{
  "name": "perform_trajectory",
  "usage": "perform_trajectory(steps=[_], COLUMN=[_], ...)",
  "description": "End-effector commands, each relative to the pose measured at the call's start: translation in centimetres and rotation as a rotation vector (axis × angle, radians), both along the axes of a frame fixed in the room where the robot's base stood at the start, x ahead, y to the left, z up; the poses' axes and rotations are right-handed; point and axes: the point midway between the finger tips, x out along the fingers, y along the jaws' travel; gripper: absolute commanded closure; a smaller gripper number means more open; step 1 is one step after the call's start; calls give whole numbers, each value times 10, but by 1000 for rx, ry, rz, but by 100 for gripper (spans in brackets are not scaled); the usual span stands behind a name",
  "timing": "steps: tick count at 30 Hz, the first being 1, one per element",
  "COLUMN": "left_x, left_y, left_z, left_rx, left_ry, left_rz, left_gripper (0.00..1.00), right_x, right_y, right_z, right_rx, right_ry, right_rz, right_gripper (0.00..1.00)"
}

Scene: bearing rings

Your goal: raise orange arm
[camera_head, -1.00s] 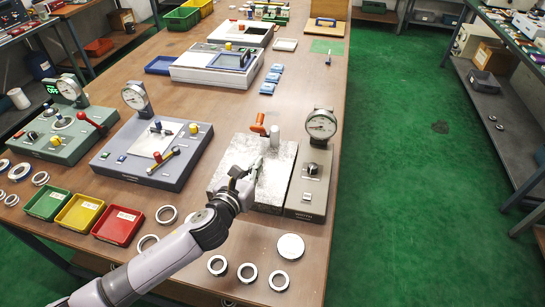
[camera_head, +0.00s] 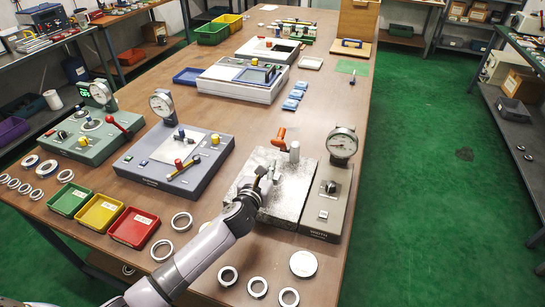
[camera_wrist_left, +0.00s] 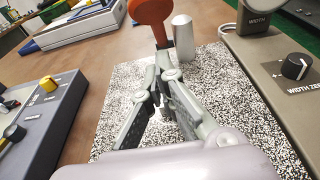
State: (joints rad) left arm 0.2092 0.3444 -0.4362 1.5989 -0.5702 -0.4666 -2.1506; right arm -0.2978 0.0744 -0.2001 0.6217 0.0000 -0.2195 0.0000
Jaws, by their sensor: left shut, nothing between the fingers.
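The orange arm (camera_head: 280,137) stands at the back of a speckled grey plate (camera_head: 300,182), beside a short silver cylinder (camera_head: 294,152). In the left wrist view the orange arm (camera_wrist_left: 150,14) is at the top, with its narrow lower end just beyond my fingertips. The silver cylinder (camera_wrist_left: 183,38) is right of it. My left gripper (camera_head: 272,171) is over the plate, in front of the orange arm. Its fingers (camera_wrist_left: 163,62) are shut and empty in the left wrist view. I cannot tell whether the fingertips touch the orange arm. My right gripper is not in view.
A grey panel with a dial gauge (camera_head: 342,143) borders the plate on the right. A blue-grey station (camera_head: 155,168) stands left. Red (camera_head: 134,228), yellow and green trays and several metal rings lie on the near table. Green floor is free at right.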

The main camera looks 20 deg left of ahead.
Motion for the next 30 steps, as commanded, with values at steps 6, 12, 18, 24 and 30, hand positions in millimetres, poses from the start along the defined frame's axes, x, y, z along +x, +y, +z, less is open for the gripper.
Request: perform_trajectory(steps=[6,12,18,24,30], left_x=[22,27,26,28,31], left_y=[-1,-1,-1,-1,-2], left_z=[20,22,22,29,38], left_rx=[0,-1,0,1,3], left_ry=[-4,-3,-3,11,62], left_rz=[0,-1,-1,-2,-3], left_gripper=[100,100,100,100,100], right_x=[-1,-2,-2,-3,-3], right_y=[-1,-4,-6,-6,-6], right_z=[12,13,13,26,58], right_rx=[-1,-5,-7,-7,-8], right_ry=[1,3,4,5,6], right_rz=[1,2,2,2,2], right_gripper=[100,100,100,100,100])
